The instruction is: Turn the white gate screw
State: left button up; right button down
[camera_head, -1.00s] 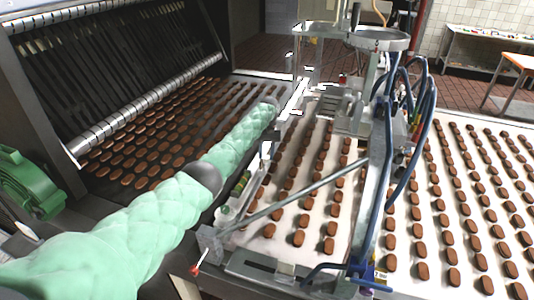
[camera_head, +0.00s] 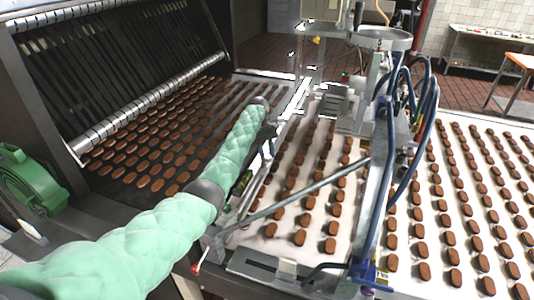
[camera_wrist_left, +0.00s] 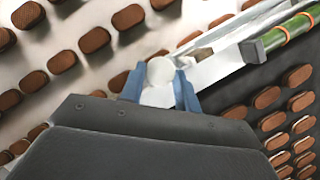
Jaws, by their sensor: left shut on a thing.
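The white gate screw (camera_wrist_left: 160,71) shows as a round white knob in the left wrist view. My left gripper (camera_wrist_left: 158,88) has its blue fingertips on both sides of the knob and is shut on it. In the head view my left gripper (camera_head: 267,147) is small and partly hidden at the end of my green-sleeved arm, at the left edge of the white belt. The screw cannot be made out there. My right gripper is not in view.
A metal rail with a green tube (camera_wrist_left: 287,33) runs beside the screw. Rows of brown biscuits lie on the white belt (camera_head: 284,246) and on the dark belt at left. A metal frame with blue hoses (camera_head: 430,110) stands to the right.

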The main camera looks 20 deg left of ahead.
pick_arm(q)
jog(key=shift+r, duration=0.15)
jog(key=o, duration=0.7)
jog(key=shift+o, duration=1.4)
jog(key=shift+a, duration=0.1)
